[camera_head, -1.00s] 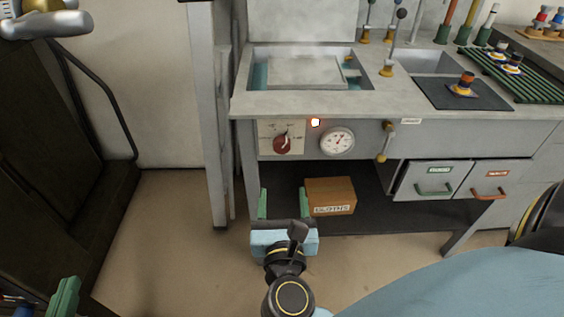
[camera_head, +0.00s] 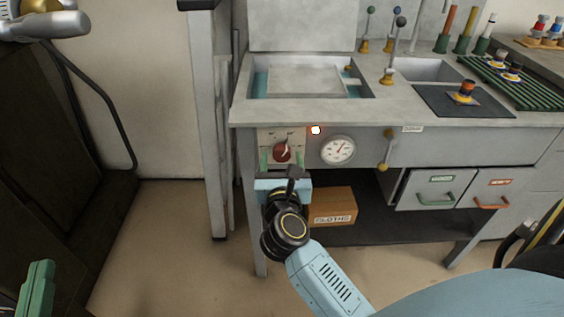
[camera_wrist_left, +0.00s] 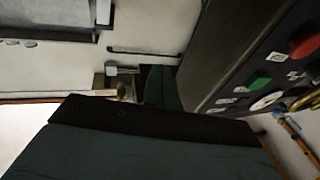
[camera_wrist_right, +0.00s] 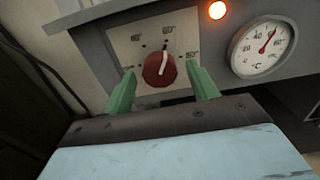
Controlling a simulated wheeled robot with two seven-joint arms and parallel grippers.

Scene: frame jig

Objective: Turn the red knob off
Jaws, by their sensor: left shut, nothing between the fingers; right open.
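The red knob (camera_head: 282,152) sits on a pale marked plate at the left of the bench front. In the right wrist view the knob (camera_wrist_right: 160,70) has its white pointer line aimed up and slightly right. My right gripper (camera_head: 282,160) is open in front of the knob. Its green fingers (camera_wrist_right: 162,86) show on the left and right of the knob; I cannot tell whether they touch it. My left gripper (camera_head: 38,288) is at the bottom left of the head view, shut and empty, away from the knob and partly cut off.
A lit orange lamp (camera_head: 316,130) and a round gauge (camera_head: 338,150) are right of the knob. A brass lever (camera_head: 386,150) hangs further right. A sink basin (camera_head: 305,80) is above. A cardboard box (camera_head: 332,206) stands on the shelf below.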

